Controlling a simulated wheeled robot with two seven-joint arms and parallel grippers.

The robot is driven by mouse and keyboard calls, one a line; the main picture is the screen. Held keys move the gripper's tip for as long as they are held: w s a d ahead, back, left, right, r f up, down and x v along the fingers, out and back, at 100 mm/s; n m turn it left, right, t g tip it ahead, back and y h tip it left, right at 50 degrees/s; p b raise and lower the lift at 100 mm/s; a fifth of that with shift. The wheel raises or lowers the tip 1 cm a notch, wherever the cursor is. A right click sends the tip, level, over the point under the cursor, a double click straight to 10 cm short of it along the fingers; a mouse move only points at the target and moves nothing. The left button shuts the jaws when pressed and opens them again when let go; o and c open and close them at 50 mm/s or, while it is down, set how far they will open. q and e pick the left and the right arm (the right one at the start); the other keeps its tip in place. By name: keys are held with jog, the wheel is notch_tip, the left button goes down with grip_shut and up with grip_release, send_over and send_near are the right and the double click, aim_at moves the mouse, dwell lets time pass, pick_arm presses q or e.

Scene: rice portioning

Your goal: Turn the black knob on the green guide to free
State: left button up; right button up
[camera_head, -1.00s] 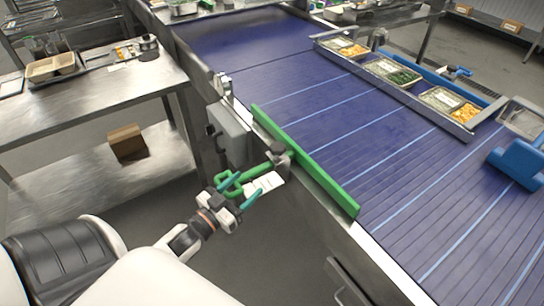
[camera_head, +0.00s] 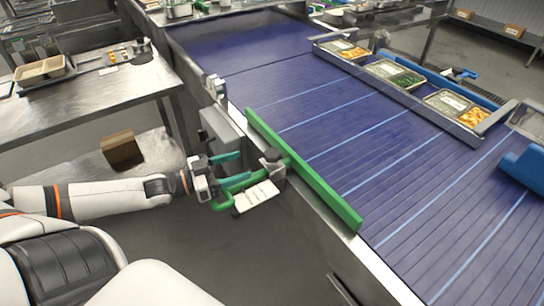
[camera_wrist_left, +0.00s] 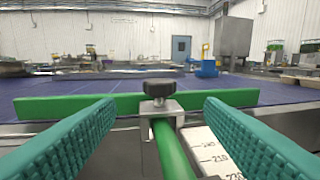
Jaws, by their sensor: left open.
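The green guide (camera_head: 305,172) lies along the near edge of the blue conveyor, and its green rod points toward me. The black knob (camera_head: 270,157) sits on a metal clamp at that edge. In the left wrist view the black knob (camera_wrist_left: 159,87) stands upright on the clamp block, with the green rod (camera_wrist_left: 172,150) running below it. My left gripper (camera_head: 240,169) is open, its teal fingers pointing at the clamp. In the wrist view the fingers (camera_wrist_left: 157,112) lie on either side of the knob, which is farther ahead and not touched. My right gripper is not in view.
A white scale card (camera_head: 256,197) hangs beside the rod. A grey box (camera_head: 222,130) is fixed to the conveyor side. Food trays (camera_head: 392,73) stand along the far side of the belt. A steel table (camera_head: 95,95) is at left.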

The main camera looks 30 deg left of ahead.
aim_at(266, 160)
pick_arm(q)
jog(key=b+x, duration=0.1)
jog(key=x, duration=0.7)
jog(key=shift+w+b, duration=0.1)
jog(key=shift+b, duration=0.25)
jog(key=shift+x, duration=1.05)
jog(key=c, duration=1)
jog(key=n+t+y+p, duration=0.1)
jog(key=y+p, duration=0.1)
jog(key=p, duration=0.1)
jog(key=n+t+y+p, duration=0.1)
jog(key=n+y+p, duration=0.1)
jog(key=p, duration=0.2)
jog(key=shift+r+y, duration=0.3)
jog(key=shift+r, duration=0.05)
jog(key=shift+f+n+t+y+p, duration=0.2)
jog(key=shift+n+t+y+p, duration=0.1)
jog(key=shift+n+y+p, duration=0.7)
jog(key=shift+f, duration=0.1)
jog(key=o, duration=1)
